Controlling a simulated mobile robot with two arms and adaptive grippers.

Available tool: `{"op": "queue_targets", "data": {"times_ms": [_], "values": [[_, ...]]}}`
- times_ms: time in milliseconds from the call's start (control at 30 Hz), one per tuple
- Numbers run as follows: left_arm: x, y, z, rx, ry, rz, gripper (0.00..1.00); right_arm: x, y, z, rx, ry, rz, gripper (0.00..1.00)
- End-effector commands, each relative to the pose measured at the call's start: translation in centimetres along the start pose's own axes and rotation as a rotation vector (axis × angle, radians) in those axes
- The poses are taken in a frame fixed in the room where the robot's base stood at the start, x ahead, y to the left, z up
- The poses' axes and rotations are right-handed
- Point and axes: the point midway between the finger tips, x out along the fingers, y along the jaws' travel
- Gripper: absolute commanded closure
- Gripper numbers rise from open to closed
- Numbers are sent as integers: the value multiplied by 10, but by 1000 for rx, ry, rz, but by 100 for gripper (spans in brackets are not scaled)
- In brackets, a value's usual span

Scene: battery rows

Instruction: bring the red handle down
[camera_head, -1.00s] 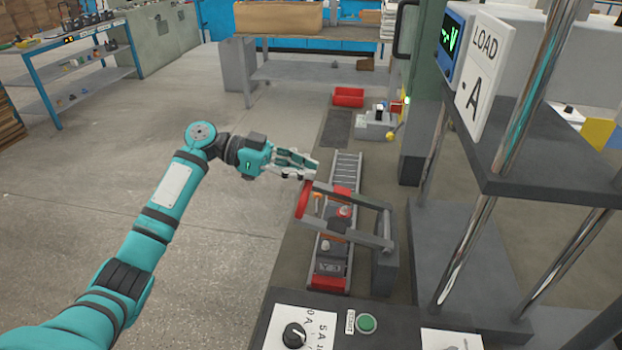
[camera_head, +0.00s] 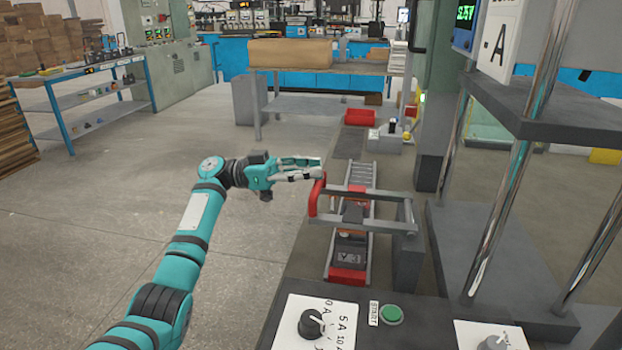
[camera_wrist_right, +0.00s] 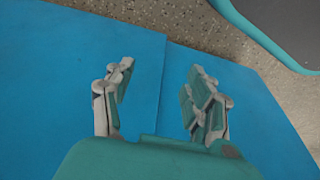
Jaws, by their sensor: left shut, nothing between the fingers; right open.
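The red handle (camera_head: 313,199) is the upright red end of a grey frame (camera_head: 365,223) that spans a rail-like fixture with red end blocks. The frame stands raised above the fixture (camera_head: 347,277). My left gripper (camera_head: 319,168) is shut and empty, with its fingertips at the top of the red handle. I cannot tell whether they touch it. My right gripper (camera_wrist_right: 160,95) is open and empty in the right wrist view, above a blue surface.
In front are a dial (camera_head: 311,323) and a green START button (camera_head: 391,314). The floor at left is clear.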

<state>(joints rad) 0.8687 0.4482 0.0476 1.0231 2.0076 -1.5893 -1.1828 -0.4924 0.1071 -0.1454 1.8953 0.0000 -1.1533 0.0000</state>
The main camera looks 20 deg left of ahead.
Motion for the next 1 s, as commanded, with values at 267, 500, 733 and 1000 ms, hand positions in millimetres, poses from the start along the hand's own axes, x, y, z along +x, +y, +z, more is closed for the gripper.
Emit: {"op": "queue_targets", "data": {"times_ms": [267,500,733,1000], "values": [[-4,0,7,0,28,1,100,-39,2,-14,4,24,4,45],[-5,0,9,-4,32,1,100,-50,3,-16,5,28,5,45],[-5,0,11,-6,29,1,100,-50,3,-17,5,28,5,45],[-4,0,14,-8,26,1,100,-49,3,-16,6,25,6,45]]}}
